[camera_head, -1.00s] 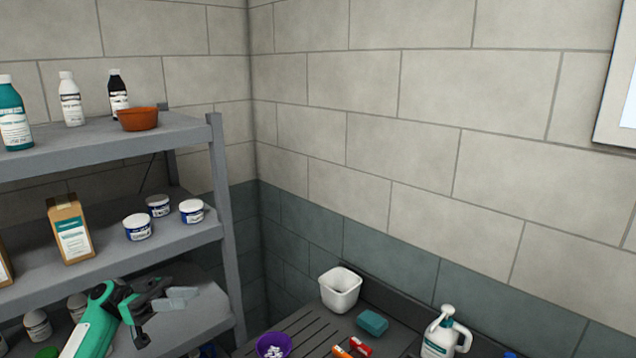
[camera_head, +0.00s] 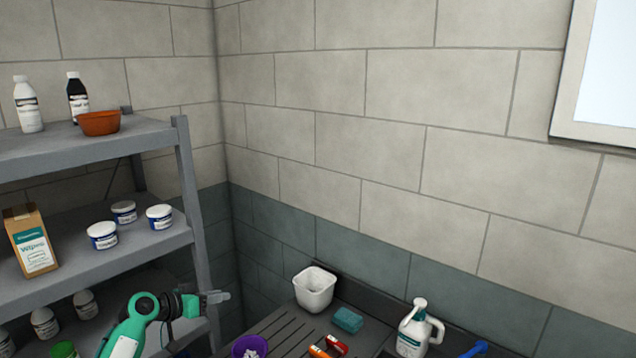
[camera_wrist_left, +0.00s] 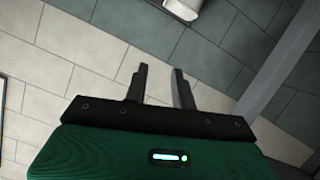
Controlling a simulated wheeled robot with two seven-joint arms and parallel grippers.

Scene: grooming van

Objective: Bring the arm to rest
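My left arm, green and black, comes in at the lower left of the head view. Its gripper (camera_head: 219,297) is beside the lower part of the shelf rack (camera_head: 187,190), pointing right. In the left wrist view the two dark fingers (camera_wrist_left: 160,82) stand apart with nothing between them, so it is open and empty. My right gripper is not in view.
A counter with a slatted surface holds a white tub (camera_head: 314,290), a purple bowl (camera_head: 250,347), a teal sponge (camera_head: 347,320) and a white pump jug (camera_head: 418,332). The rack carries bottles, an orange bowl (camera_head: 100,123), jars and a bag (camera_head: 30,241).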

